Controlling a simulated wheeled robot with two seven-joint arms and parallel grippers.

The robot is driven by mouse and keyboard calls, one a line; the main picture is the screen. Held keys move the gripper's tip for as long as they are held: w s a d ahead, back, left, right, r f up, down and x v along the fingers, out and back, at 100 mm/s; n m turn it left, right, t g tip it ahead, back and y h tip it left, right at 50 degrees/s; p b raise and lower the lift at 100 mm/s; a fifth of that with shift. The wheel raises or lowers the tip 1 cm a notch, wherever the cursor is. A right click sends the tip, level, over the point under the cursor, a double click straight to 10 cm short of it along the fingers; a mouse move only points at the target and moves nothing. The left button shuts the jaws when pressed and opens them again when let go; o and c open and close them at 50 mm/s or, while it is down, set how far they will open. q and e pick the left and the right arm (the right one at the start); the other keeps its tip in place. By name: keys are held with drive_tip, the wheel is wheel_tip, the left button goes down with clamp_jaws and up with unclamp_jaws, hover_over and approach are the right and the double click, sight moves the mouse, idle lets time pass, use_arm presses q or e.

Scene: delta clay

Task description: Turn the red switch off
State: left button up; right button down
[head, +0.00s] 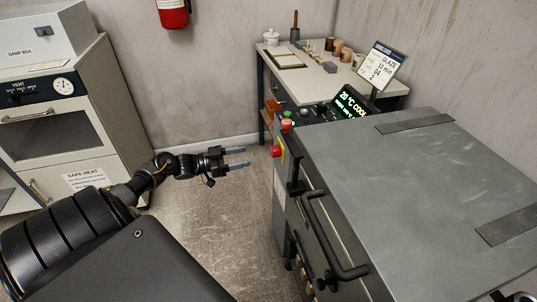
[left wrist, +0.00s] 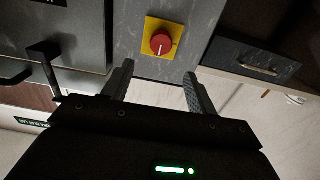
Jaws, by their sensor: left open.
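The red switch (left wrist: 161,42) is a round red knob with a white mark, on a yellow plate (left wrist: 152,56) on the grey side panel of the kiln. In the head view the red switch (head: 276,151) shows on the kiln's left side, with part of the yellow plate behind it. My left gripper (head: 241,158) is open and empty, to the left of the switch and apart from it. In the left wrist view the open fingers (left wrist: 158,85) stand below the knob on both sides. My right gripper is not in view.
The grey kiln (head: 420,190) with a black handle (head: 325,240) fills the right. Its control panel (head: 345,105) has small red and green buttons. Floor (head: 220,205) between is clear.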

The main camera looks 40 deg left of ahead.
sight(275, 152)
use_arm(q)
drive_tip(key=x, duration=1)
drive_tip(key=shift+w, duration=0.3)
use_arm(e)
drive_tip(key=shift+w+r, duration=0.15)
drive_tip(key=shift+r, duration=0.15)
use_arm(q)
drive_tip(key=shift+d+f, duration=0.1)
drive_tip(key=shift+d, duration=0.05)
drive_tip(key=c, duration=1)
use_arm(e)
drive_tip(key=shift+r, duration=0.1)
